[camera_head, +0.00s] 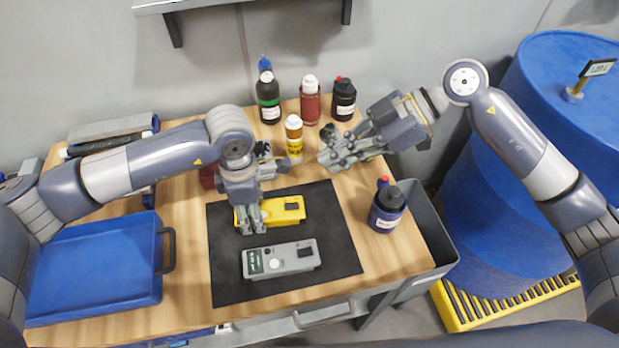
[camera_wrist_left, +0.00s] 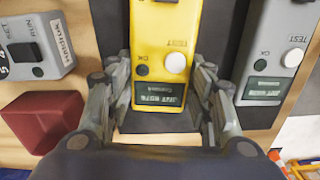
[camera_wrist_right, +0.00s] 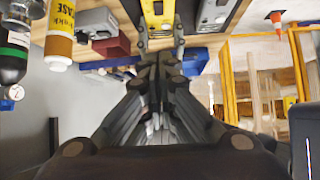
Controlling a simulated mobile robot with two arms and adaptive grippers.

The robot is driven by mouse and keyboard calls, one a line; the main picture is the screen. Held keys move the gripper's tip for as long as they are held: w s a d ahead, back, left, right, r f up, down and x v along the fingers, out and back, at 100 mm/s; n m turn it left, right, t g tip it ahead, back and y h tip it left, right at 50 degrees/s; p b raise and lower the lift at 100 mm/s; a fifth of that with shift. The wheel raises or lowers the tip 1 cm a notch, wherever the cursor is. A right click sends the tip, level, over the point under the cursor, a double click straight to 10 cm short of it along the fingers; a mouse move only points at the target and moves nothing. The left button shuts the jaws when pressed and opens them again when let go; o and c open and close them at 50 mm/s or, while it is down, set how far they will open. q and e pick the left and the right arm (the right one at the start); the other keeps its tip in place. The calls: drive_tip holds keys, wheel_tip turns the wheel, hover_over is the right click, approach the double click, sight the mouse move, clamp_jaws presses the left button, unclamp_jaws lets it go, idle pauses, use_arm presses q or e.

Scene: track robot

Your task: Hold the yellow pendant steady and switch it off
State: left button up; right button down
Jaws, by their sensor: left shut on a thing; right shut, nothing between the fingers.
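The yellow pendant (camera_head: 285,210) lies on the black mat (camera_head: 225,285) on the wooden table. In the left wrist view the yellow pendant (camera_wrist_left: 162,50) shows a white round button marked TEST, a small dark spot marked OK and a dark display at its near end. My left gripper (camera_head: 250,222) is shut on the display end of the pendant, with one finger on each side. My right gripper (camera_head: 328,162) is shut and empty, raised over the back right of the table, apart from the pendant. In the right wrist view its closed fingers (camera_wrist_right: 160,62) point toward the table.
A grey pendant (camera_head: 283,258) lies just in front of the yellow one. Several bottles stand at the back, among them a yellow-labelled one (camera_head: 294,138). A dark blue bottle (camera_head: 387,208) stands right of the mat. A blue case (camera_head: 100,265) lies at left.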

hover_over(285, 205)
drive_tip(key=d, duration=0.2)
drive_tip(key=f, duration=0.6)
drive_tip(key=shift+d, duration=0.2)
drive_tip(key=f, duration=0.2)
drive_tip(key=shift+a+f, duration=0.2)
drive_tip(key=shift+f, duration=0.15)
drive_tip(key=shift+w+f, duration=0.1)
drive_tip(key=shift+f, duration=0.65)
drive_tip(key=shift+a+f, duration=0.25)
drive_tip(key=shift+f, duration=0.05)
drive_tip(key=shift+d, duration=0.1)
drive_tip(key=shift+d+f, duration=0.25)
drive_tip(key=shift+d, duration=0.55)
